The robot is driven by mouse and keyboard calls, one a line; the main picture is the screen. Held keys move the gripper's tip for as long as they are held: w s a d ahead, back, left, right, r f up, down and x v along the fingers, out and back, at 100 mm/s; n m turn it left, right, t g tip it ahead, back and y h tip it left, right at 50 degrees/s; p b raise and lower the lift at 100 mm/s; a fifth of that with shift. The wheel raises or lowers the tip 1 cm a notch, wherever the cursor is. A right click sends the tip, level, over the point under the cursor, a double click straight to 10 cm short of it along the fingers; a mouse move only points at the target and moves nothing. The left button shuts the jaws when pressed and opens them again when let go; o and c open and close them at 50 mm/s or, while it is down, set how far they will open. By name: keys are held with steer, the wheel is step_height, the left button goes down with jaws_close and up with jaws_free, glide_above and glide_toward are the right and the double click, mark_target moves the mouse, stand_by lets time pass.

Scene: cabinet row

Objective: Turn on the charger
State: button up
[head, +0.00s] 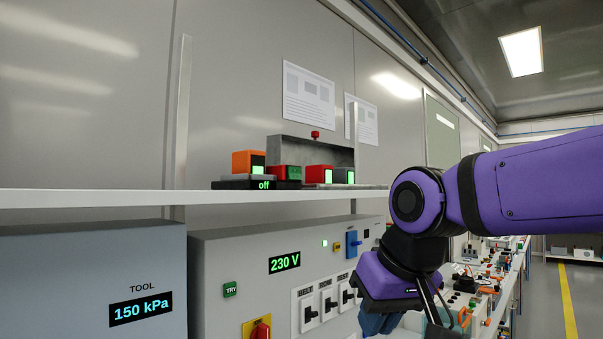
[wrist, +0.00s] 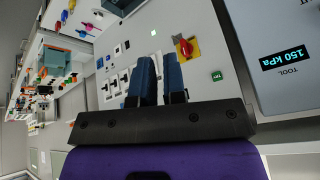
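The charger (head: 256,185) is a low black base with a green "off" readout on its front. It stands on the white shelf above the panels, left of centre in the head view. An orange block (head: 243,162) with a small lit green display sits on its top. I cannot make out the charger in the wrist view. My gripper (head: 378,323) is below and to the right of it, below shelf level, in front of the grey switch panel. In the wrist view its blue fingers (wrist: 160,72) stand slightly apart with nothing between them.
The white shelf (head: 100,197) also carries red and dark blocks (head: 318,174) right of the charger. Below are a grey panel (head: 215,255) with a 230 V readout, switches and a red rotary knob (head: 259,329), and a "TOOL" box (head: 60,270). Shelf left of the charger is clear.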

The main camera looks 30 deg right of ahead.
mark_target(295, 173)
steer(key=w+d+r+m, duration=0.1)
steer(key=w+r+m, duration=0.1)
steer(key=r, duration=0.3)
steer(key=w+d+r+m, duration=0.1)
steer(key=w+r+m, duration=0.1)
steer(key=w+r, duration=0.2)
steer(key=w+r+m+t+y, duration=0.1)
steer(key=w+r+m, duration=0.1)
steer(key=w+r, duration=0.2)
steer(key=shift+d+r+m, duration=0.2)
steer(key=shift+r, duration=0.6)
steer(key=shift+d+r+m, duration=0.2)
steer(key=shift+r, duration=0.6)
jaws_close()
steer(key=w+d+r+m, duration=0.2)
steer(key=w+r, duration=0.1)
steer(key=r, duration=0.3)
steer(key=w+d+r+m+t+y, duration=0.1)
steer(key=w+d+r+m, duration=0.1)
steer(key=r, duration=0.5)
steer(key=shift+w+m+t, duration=0.3)
steer(key=shift+w+m, duration=0.5)
steer(key=shift+w, duration=0.25)
steer(key=shift+d, duration=0.1)
